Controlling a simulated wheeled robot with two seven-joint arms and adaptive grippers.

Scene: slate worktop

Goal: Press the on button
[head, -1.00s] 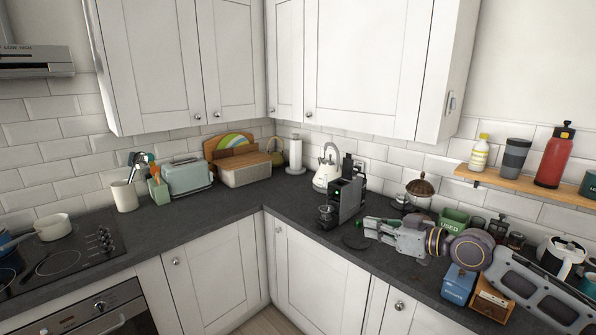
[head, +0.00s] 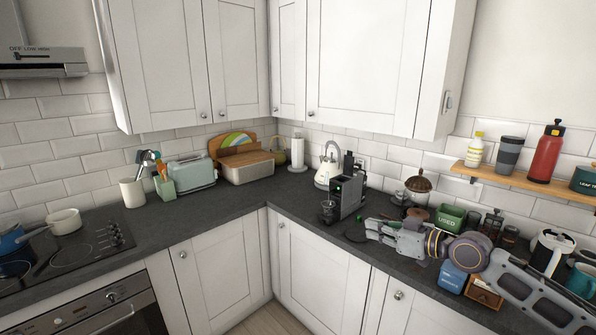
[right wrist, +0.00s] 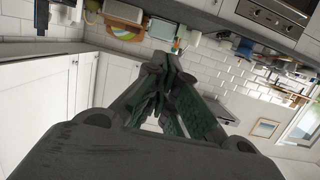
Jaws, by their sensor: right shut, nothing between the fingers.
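A dark grey and black coffee machine (head: 347,199) stands upright on the worktop, with a small green spot on its upper front. A dark cup (head: 328,211) is at its front. I cannot make out a labelled on button. My right gripper (head: 369,231) comes in from the right, low over the worktop, to the right of and nearer than the machine and apart from it. Its fingers are together and empty. The right wrist view shows the dark green-padded fingers (right wrist: 163,68) meeting at the tips. My left gripper is not in view.
A cream kettle (head: 327,168) stands behind the machine. Beside my right arm are a green box (head: 450,218), a blue box (head: 453,277) and several jars. A wooden shelf (head: 525,183) hangs above. The worktop (head: 232,204) left of the machine is clear.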

